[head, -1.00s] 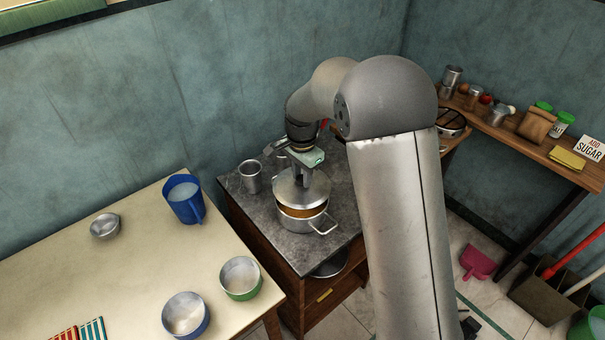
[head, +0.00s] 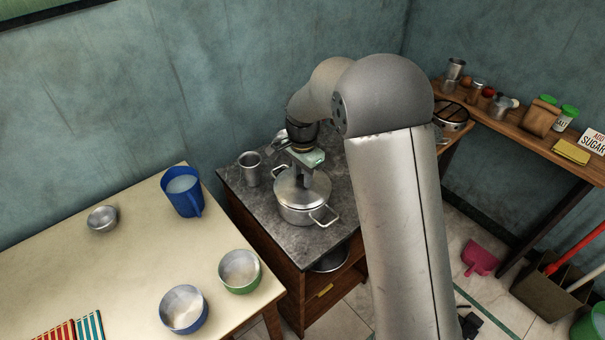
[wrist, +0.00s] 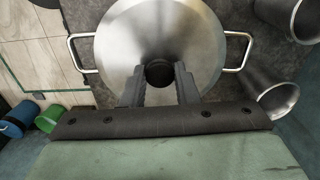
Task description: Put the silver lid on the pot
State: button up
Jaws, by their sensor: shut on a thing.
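The silver lid (head: 301,189) sits on top of the silver pot (head: 299,214) on the grey stone counter, with no clear gap showing between them. The pot's two loop handles stick out at the sides. My gripper (head: 304,176) is above the lid's middle. In the wrist view my gripper (wrist: 160,78) is shut on the dark knob of the silver lid (wrist: 158,28), which covers the pot's opening. The pot's handle (wrist: 237,50) shows beside the lid. The pot's inside is hidden.
A metal cup (head: 250,168) stands on the counter (head: 265,205), left of the pot. A cream table (head: 85,255) at left holds a blue jug (head: 184,193) and several bowls. A wooden shelf (head: 510,131) runs along the right wall.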

jog(key=shift+f+b, duration=0.45)
jog(key=shift+f, duration=0.25)
jog(key=o, duration=1.1)
jog(key=shift+r, duration=0.1)
notch_tip(320, 180, up, 17)
jog(key=s+d+n, duration=0.4)
jog(key=s+d, duration=0.6)
jog(key=s, duration=0.3)
jog(key=s+d+f+n, duration=0.1)
jog(key=s+f+n, duration=0.1)
jog(key=s, duration=0.3)
jog(key=s+d+f+n, duration=0.1)
jog(key=s+d+f, duration=0.1)
jog(key=s, duration=0.4)
jog(key=s+d+f+n+b, duration=0.1)
jog(key=s+d+f+n, duration=0.1)
jog(key=s+f, duration=0.2)
jog(key=shift+s+d+n, duration=0.15)
jog(key=shift+s+n, duration=0.15)
jog(key=shift+s, duration=0.6)
